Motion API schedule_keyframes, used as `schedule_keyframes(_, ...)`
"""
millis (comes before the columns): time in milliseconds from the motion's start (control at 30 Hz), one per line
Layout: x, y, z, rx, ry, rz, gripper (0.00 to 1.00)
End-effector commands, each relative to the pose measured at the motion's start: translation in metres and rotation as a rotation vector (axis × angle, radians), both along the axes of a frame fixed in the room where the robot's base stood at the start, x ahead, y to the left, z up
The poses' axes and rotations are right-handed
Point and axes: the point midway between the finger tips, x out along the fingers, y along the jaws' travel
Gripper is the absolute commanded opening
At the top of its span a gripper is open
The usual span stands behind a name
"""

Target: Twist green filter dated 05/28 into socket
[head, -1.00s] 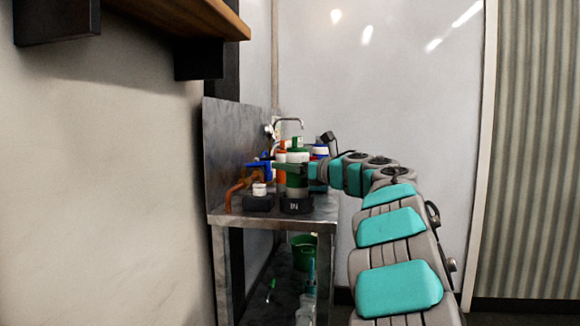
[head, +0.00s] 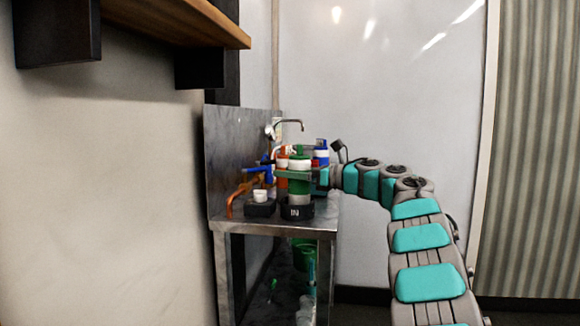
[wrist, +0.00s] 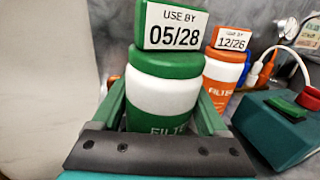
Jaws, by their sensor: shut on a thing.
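The green filter (wrist: 163,95) has a green cap, a white band and a tag reading "USE BY 05/28". It is upright in the wrist view, with one finger of my gripper (head: 300,174) on each side. My gripper is shut on it. In the head view the same filter (head: 299,187) stands upright directly over the black socket base marked "IN" (head: 296,211). Its white lower end meets the base. How deep it sits, and whether it is locked, cannot be told. The socket is hidden in the wrist view.
An orange filter tagged 12/26 (wrist: 222,75) stands close behind to the right. A second black base with a white top (head: 260,203) and copper pipes (head: 236,197) are to the left on the metal table (head: 270,228).

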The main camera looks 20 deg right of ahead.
Motion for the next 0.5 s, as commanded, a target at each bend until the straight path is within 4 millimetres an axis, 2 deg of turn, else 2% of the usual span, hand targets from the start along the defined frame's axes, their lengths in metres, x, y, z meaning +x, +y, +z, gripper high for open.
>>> schedule_keyframes(500, 0.0005, -0.0030, 0.0024, 0.002, -0.004, 0.166, 0.22)
